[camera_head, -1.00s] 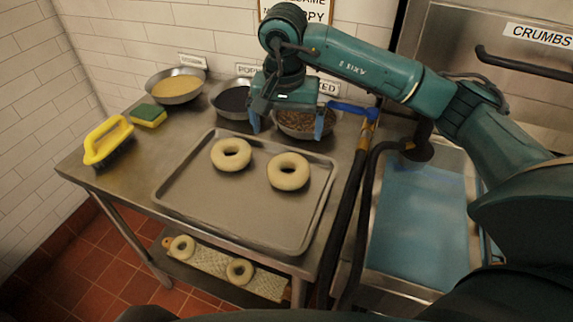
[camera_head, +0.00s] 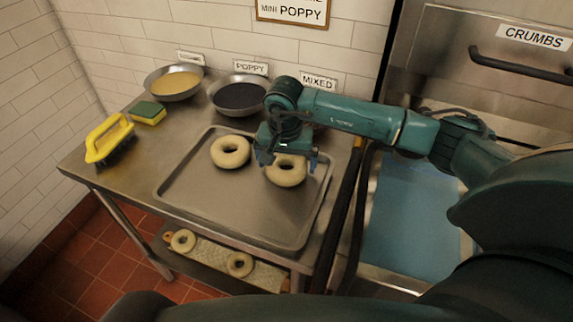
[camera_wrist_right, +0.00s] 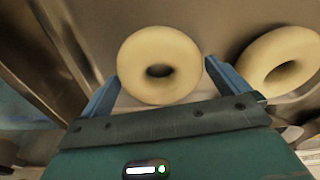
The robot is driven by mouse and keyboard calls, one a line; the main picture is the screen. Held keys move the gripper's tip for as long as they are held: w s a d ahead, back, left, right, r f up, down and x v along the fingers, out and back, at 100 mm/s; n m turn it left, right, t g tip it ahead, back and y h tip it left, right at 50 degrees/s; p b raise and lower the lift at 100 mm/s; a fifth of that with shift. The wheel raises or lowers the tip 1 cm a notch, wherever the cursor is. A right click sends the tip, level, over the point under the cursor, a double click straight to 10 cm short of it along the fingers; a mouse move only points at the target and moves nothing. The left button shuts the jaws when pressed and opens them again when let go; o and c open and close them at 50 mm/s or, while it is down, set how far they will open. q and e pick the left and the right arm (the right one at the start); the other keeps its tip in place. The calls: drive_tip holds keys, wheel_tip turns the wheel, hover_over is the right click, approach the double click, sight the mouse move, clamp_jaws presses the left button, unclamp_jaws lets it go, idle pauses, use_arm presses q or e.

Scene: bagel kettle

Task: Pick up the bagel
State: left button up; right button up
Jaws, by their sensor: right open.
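Two pale bagels lie on a metal tray (camera_head: 220,210) on the steel table. The left bagel (camera_head: 230,152) lies clear of my arm; it shows at the right side of the right wrist view (camera_wrist_right: 280,62). The right bagel (camera_head: 287,172) is partly hidden by my right gripper (camera_head: 288,160) in the head view. In the right wrist view this bagel (camera_wrist_right: 135,62) sits between and ahead of the open blue fingers (camera_wrist_right: 160,80). The gripper holds nothing, and I cannot tell whether it touches the bagel. My left gripper is not in view.
Bowls of yellow topping (camera_head: 175,83) and dark poppy (camera_head: 238,97) stand at the back. A yellow brush (camera_head: 108,140) and a sponge (camera_head: 148,113) lie left of the tray. More bagels (camera_head: 240,264) sit on the lower shelf. A blue-surfaced tray (camera_head: 410,215) is at right.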

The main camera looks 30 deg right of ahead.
drive_tip(key=shift+c, duration=0.2)
drive_tip(key=c, duration=0.6)
drive_tip(key=shift+r, duration=0.1)
drive_tip(key=shift+c, duration=0.2)
wheel_tip(320, 180, up, 10)
drive_tip(key=b, duration=0.1)
drive_tip(key=shift+b, duration=0.3)
